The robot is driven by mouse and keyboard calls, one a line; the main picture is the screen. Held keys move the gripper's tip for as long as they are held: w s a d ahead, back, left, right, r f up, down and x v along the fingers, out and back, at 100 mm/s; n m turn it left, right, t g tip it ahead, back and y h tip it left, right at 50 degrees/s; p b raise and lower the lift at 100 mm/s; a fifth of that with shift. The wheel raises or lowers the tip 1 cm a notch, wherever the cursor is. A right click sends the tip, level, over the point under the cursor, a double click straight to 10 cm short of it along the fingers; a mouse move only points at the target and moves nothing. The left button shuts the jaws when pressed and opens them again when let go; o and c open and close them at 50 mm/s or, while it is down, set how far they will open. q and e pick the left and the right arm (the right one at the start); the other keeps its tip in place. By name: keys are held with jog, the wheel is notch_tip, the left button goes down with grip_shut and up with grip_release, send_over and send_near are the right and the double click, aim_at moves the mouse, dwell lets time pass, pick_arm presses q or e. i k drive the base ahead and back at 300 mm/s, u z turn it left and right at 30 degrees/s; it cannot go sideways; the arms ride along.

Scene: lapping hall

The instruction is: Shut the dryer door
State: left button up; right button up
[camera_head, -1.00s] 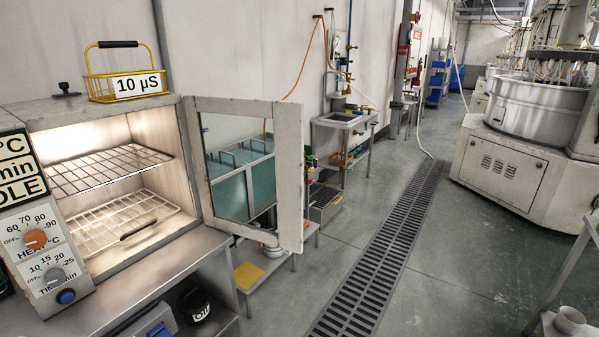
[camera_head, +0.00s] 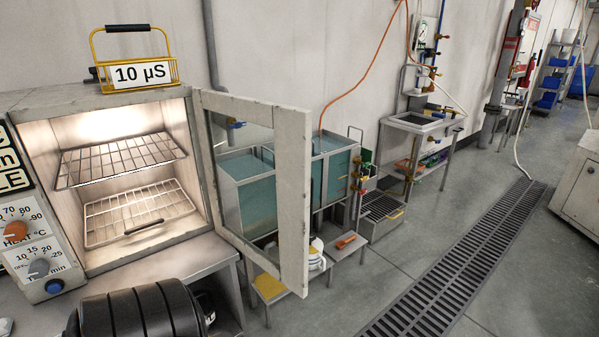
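The dryer (camera_head: 80,105) stands at the left on a metal bench, its lit chamber open to view. Its door (camera_head: 294,190), a pale frame around a glass pane, is hinged at the chamber's right side and stands wide open, swung out to the right. Inside are two wire racks (camera_head: 120,158); a dark handle-like piece lies on the lower one. No gripper fingers are visible.
A yellow wire basket (camera_head: 136,72) labelled 10 µS sits on top of the dryer. Teal tanks (camera_head: 328,175) and a sink stand (camera_head: 420,125) line the wall behind the door. A floor drain grate (camera_head: 440,280) runs along the floor at right, with clear floor beside it.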

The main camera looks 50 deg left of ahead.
aim_at(292, 126)
jog(key=i, duration=2.4)
jog(key=u, duration=3.95)
jog(key=i, duration=1)
jog(key=z, duration=0.9)
jog(key=k, duration=1)
jog(key=u, duration=0.05)
